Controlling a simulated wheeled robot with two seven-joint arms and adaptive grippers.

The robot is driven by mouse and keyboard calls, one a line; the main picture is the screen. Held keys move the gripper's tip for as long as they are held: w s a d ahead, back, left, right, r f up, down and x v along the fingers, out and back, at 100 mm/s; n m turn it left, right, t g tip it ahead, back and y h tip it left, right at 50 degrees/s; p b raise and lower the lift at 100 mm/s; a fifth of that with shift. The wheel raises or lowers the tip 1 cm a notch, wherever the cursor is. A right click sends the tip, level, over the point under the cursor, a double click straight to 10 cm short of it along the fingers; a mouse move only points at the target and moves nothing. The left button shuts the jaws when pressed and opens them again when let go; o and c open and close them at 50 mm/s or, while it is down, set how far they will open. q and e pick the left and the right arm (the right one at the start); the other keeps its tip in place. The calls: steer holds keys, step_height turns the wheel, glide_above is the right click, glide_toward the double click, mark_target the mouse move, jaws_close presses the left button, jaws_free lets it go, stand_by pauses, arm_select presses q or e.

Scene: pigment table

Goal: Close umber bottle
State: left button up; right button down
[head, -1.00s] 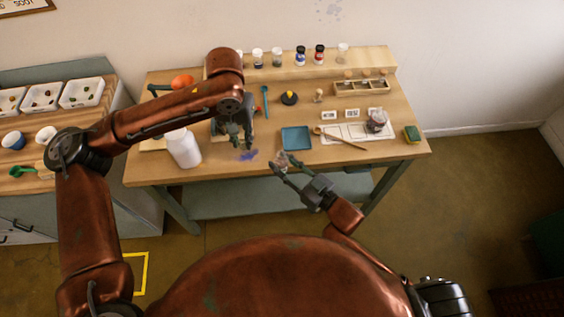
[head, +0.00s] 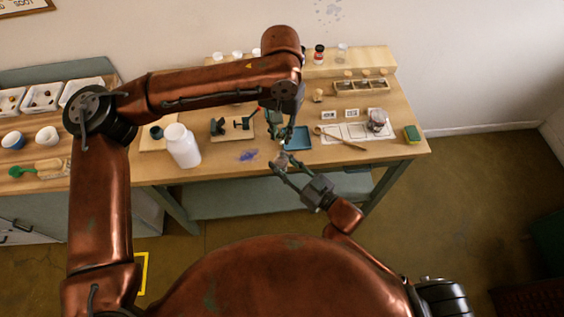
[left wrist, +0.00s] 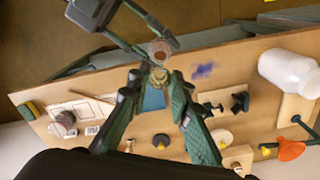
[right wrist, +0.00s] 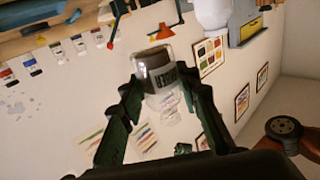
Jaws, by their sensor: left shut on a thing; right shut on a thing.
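The umber bottle (right wrist: 155,68) is a small clear container with brown contents and a dark-lettered label. My right gripper (head: 283,170) is shut on it in front of the table's front edge; its fingers also flank it in the right wrist view (right wrist: 148,92). The left wrist view shows the bottle's round open top (left wrist: 160,50) with brown inside. My left gripper (head: 287,140) is shut on a small tan stopper (left wrist: 159,75), just above the bottle. In the left wrist view the stopper appears beside the bottle's mouth; I cannot tell whether they touch.
A blue tray (head: 301,138) lies close behind the grippers. A white jug (head: 182,146) stands left, with a blue powder smear (head: 249,155) between. My left arm hides part of the back shelf.

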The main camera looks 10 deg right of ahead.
arm_select(q)
steer(key=shift+f, duration=1.95)
steer(key=shift+f, duration=0.85)
steer(key=shift+f, duration=0.6)
steer(key=o, duration=0.9)
step_height(320, 180, up, 12)
